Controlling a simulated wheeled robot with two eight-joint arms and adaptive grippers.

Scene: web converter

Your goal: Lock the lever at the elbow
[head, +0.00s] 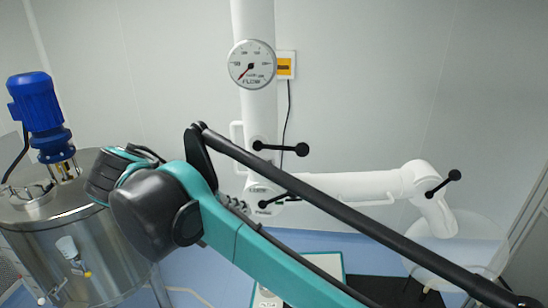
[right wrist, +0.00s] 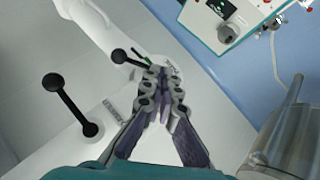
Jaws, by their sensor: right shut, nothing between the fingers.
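A white jointed arm hangs down the wall and bends right at a round labelled joint (head: 258,188). A third lever (head: 443,184) is at the far right bend. My right gripper (head: 236,204) is shut and empty, its fingers pointing at the labelled joint. In the right wrist view its fingertips (right wrist: 162,78) overlap the joint beside a lever (right wrist: 121,56); contact cannot be told. My left gripper is out of view.
A steel tank (head: 80,240) with a blue motor (head: 36,100) stands at the left. A flow gauge (head: 251,64) is on the upright tube. A clear hood (head: 458,250) hangs at the right. A panel box (right wrist: 225,25) is in the right wrist view.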

